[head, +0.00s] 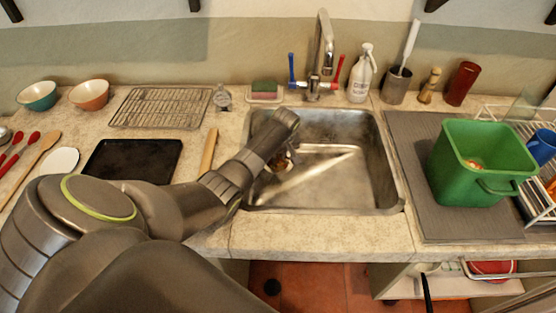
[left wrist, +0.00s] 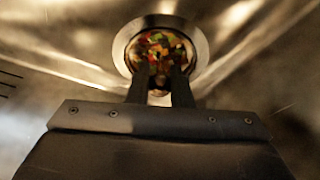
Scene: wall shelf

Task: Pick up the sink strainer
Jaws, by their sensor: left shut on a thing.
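The sink strainer (left wrist: 158,46) is a round metal piece full of colourful food scraps, set in a pale metal ring in the left wrist view. My left gripper (left wrist: 160,74) reaches over its near side, the two dark fingers close together and shut on the strainer. The exact spot of the grip is hidden by the fingers. In the head view my left gripper (head: 281,163) is down inside the steel sink (head: 350,185), at its left side. There the arm hides most of the strainer. My right gripper is in neither view.
A faucet (head: 320,55), a sponge on a dish (head: 264,91) and a soap bottle (head: 362,75) stand behind the sink. A green bin (head: 470,150) stands on a grey mat (head: 410,150) at the right. A wooden utensil (head: 208,150) lies left of the sink. The sink's right half is empty.

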